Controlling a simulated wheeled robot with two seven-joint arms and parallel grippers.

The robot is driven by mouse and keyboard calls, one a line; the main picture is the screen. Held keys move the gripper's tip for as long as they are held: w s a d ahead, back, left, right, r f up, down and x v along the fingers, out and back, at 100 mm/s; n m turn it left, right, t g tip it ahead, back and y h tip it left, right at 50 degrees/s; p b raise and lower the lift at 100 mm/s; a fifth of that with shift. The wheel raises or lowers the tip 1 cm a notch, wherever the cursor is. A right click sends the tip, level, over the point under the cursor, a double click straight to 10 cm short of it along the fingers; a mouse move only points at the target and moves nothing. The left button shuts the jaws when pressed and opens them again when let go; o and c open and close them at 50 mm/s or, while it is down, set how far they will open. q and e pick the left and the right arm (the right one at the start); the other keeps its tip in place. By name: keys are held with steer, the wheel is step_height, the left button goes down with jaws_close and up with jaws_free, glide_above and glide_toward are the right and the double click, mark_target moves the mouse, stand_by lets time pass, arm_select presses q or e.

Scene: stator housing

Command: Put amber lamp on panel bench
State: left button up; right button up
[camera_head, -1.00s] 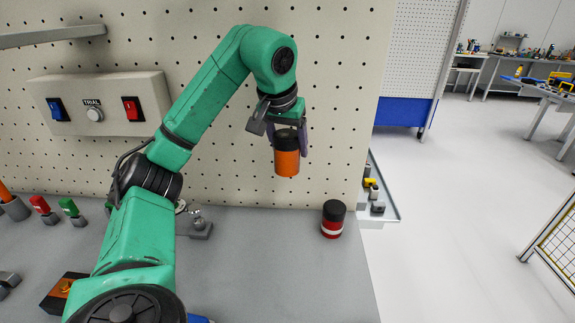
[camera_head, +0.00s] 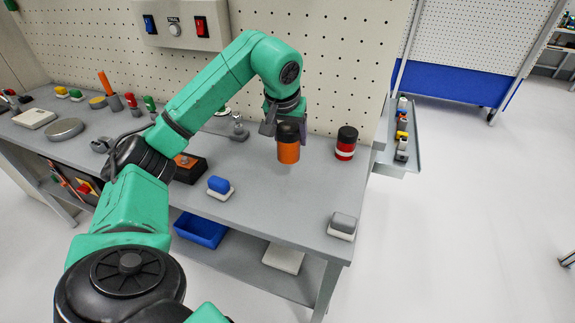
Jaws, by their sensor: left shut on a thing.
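The amber lamp (camera_head: 289,153), an orange cylinder with a black top, hangs upright from my left gripper (camera_head: 288,130). The gripper is shut on its black upper part. The lamp appears to be a little above the grey panel bench (camera_head: 265,190), over its right part; the exact gap below it is hard to judge. A red and black lamp with a white band (camera_head: 346,143) stands on the bench just right of it, apart from it. My right gripper is not in view.
A grey block on a white base (camera_head: 342,226) sits at the bench's front right corner. A blue one (camera_head: 219,187) and a black box (camera_head: 187,167) lie left of the lamp. A pegboard wall (camera_head: 330,60) rises behind. A narrow side tray (camera_head: 402,140) adjoins the right edge.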

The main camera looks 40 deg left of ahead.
mark_target(292, 150)
arm_select(q)
steer(key=f, duration=0.2)
steer(key=d+f, duration=0.1)
steer(key=shift+s+d+f, duration=0.1)
steer(key=shift+s+f, duration=0.1)
steer(key=shift+f, duration=0.2)
steer(key=f, duration=0.4)
steer(key=shift+w+a+f, duration=0.15)
steer(key=shift+a+f, duration=0.05)
steer(key=shift+a, duration=0.05)
steer(key=shift+d, duration=0.15)
steer(key=shift+f, duration=0.15)
steer(key=o, duration=1.4)
steer(key=shift+o, duration=0.2)
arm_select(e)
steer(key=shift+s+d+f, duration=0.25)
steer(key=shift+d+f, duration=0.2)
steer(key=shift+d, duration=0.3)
